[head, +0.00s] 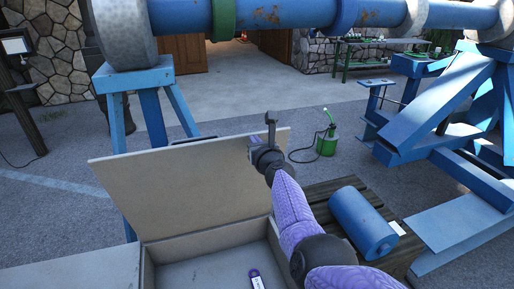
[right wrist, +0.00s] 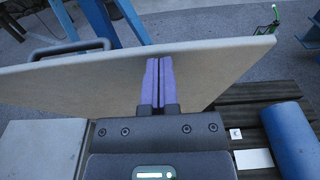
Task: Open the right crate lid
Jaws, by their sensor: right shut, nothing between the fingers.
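The right crate's pale lid (head: 180,190) stands raised and tilted at the back of the crate. In the right wrist view the lid (right wrist: 100,85) spans the picture, with part of a dark handle (right wrist: 72,48) behind its top edge. The crate (head: 262,240) below is open. My right gripper (head: 270,120) is at the lid's upper right part. Its purple fingers (right wrist: 158,82) are shut together with nothing between them, in front of the lid's face; I cannot tell whether they touch it. My left gripper is out of view.
A blue cylinder (head: 362,222) lies on dark wooden slats to the right. A flat pale surface (head: 75,268) is at the left. A green can (head: 326,143) and blue stands (head: 440,110) are behind.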

